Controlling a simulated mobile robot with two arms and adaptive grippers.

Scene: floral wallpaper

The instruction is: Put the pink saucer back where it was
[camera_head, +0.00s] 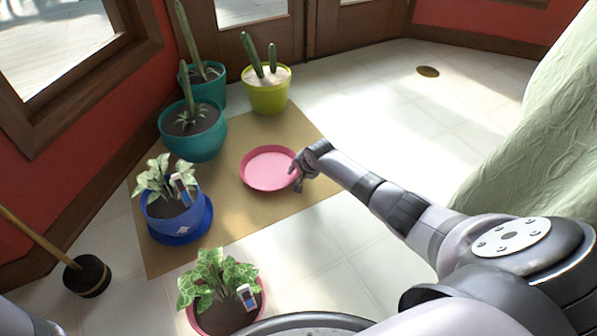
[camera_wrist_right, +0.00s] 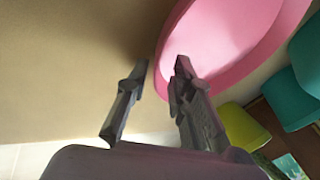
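The pink saucer (camera_head: 268,168) lies on the tan mat (camera_head: 235,215), with no pot on it. My right gripper (camera_head: 297,180) is at the saucer's right edge in the head view. In the right wrist view, the two fingers of my right gripper (camera_wrist_right: 162,66) are apart. One finger overlaps the saucer's rim (camera_wrist_right: 225,40) and the other is over bare mat. I cannot tell whether either finger touches the saucer. My left gripper is not in view.
A blue pot (camera_head: 172,212), teal pots (camera_head: 195,135) and a yellow-green pot (camera_head: 266,97) stand around the mat. A pink pot with a leafy plant (camera_head: 222,312) is at the front. A plunger (camera_head: 87,275) stands at left. The floor at right is mostly clear.

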